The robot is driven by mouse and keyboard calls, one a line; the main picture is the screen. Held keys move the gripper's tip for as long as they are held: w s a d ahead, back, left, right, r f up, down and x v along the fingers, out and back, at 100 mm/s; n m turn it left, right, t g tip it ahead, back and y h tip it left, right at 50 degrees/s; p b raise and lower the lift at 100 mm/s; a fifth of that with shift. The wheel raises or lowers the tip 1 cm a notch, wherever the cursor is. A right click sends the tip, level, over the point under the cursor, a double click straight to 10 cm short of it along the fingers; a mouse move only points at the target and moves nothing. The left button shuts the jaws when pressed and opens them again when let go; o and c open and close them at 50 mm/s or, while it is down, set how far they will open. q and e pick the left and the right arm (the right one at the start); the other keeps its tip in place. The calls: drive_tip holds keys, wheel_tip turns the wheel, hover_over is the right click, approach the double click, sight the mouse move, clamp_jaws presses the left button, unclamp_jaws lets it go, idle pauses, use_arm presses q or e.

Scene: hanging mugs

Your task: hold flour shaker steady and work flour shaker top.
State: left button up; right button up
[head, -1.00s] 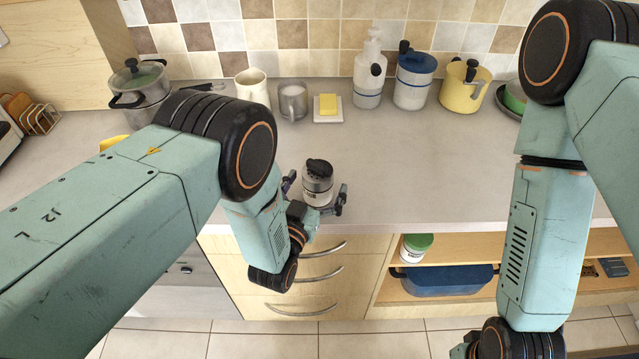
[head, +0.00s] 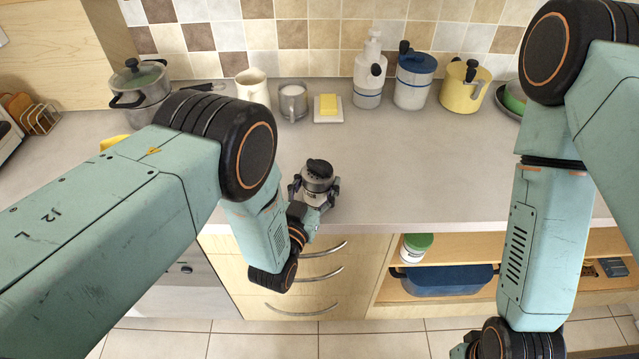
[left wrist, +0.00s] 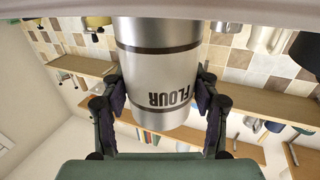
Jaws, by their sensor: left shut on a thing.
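The flour shaker (head: 318,172) stands near the counter's front edge, with its black top up. In the left wrist view the shaker (left wrist: 160,85) shows as a pale cylinder with dark bands and the word FLOUR, upside down in that picture. My left gripper (head: 316,190) is shut on its body, a finger pressed to each side; the fingers also show in the left wrist view (left wrist: 160,98). The shaker's lower body is mostly hidden by the gripper in the head view. My right arm hangs at the right, and its gripper is not clearly visible.
The grey counter (head: 420,165) is clear to the right of the shaker. Behind stand a glass mug (head: 293,102), a yellow block on a white dish (head: 328,109), a white dispenser (head: 369,80), a blue-lidded jar (head: 413,82) and a yellow pot (head: 464,88). A steel pot (head: 140,95) stands back left.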

use_arm(q)
drive_tip(key=shift+c, duration=0.8)
drive_tip(key=o, duration=0.7)
drive_tip(key=c, duration=0.7)
